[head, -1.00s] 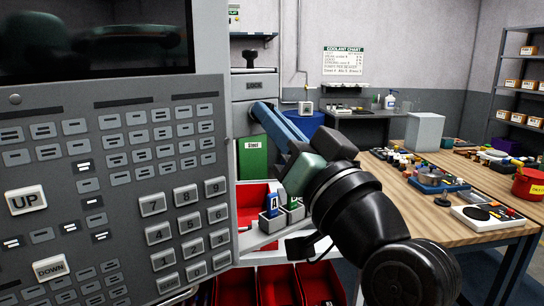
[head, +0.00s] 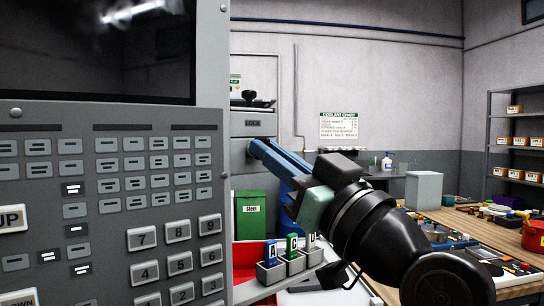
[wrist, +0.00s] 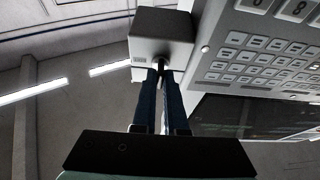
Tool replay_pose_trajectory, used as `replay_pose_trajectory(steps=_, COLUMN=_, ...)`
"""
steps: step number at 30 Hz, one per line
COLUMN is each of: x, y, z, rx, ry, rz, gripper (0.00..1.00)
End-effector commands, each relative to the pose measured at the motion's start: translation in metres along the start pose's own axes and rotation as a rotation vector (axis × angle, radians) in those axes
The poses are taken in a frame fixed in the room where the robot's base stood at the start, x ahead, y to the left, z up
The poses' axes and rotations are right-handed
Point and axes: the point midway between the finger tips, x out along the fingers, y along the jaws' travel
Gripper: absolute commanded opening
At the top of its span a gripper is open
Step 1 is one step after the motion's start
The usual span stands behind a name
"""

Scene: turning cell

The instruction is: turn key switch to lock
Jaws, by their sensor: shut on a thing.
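The key switch is a grey box (head: 240,134) marked LOCK, just right of the control panel. It also shows at the top of the wrist view (wrist: 160,32). My gripper (head: 256,146) reaches in from the right with long blue fingers, their tips against the box's face below the LOCK label. In the wrist view my gripper (wrist: 160,76) is shut on a small dark key (wrist: 161,63) at the box. The fingertips mostly hide the key, and I cannot read its angle.
The control panel (head: 120,205) with its keypad stands close on the left. Below the fingers are a green bin (head: 250,226) and small holders with blue and green tags (head: 292,243). A wooden workbench (head: 405,293) with many parts is at the right.

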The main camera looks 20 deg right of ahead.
Motion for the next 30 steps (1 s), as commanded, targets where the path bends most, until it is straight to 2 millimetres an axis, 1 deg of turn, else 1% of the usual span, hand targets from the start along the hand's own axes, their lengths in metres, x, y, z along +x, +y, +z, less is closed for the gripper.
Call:
replay_pose_trajectory(steps=4, x=0.000, y=0.000, z=0.000, rx=-0.002, ry=-0.001, rz=0.000, gripper=0.00)
replay_pose_trajectory(steps=5, x=0.000, y=0.000, z=0.000, rx=-0.002, ry=-0.001, rz=0.000, gripper=0.13)
replay_pose_trajectory(steps=6, x=0.000, y=0.000, z=0.000, rx=-0.002, ry=-0.001, rz=0.000, gripper=0.21)
replay_pose_trajectory(steps=8, x=0.000, y=0.000, z=0.000, rx=-0.002, ry=-0.001, rz=0.000, gripper=0.31)
replay_pose_trajectory(steps=9, x=0.000, y=0.000, z=0.000, rx=-0.001, ry=-0.001, rz=0.000, gripper=0.39)
replay_pose_trajectory(steps=10, x=0.000, y=0.000, z=0.000, rx=-0.001, ry=-0.001, rz=0.000, gripper=0.40)
replay_pose_trajectory(steps=17, x=0.000, y=0.000, z=0.000, rx=-0.001, ry=0.000, rz=0.000, gripper=0.40)
replay_pose_trajectory(steps=20, x=-0.004, y=0.000, z=0.001, rx=0.000, ry=0.000, rz=0.001, gripper=0.40)
replay_pose_trajectory(steps=23, x=-0.015, y=0.001, z=0.001, rx=-0.002, ry=0.001, rz=0.003, gripper=0.40)
replay_pose_trajectory(steps=25, x=-0.028, y=0.001, z=0.002, rx=-0.002, ry=0.000, rz=0.003, gripper=0.40)
replay_pose_trajectory(steps=30, x=-0.067, y=0.002, z=0.003, rx=-0.003, ry=0.000, rz=0.006, gripper=0.40)
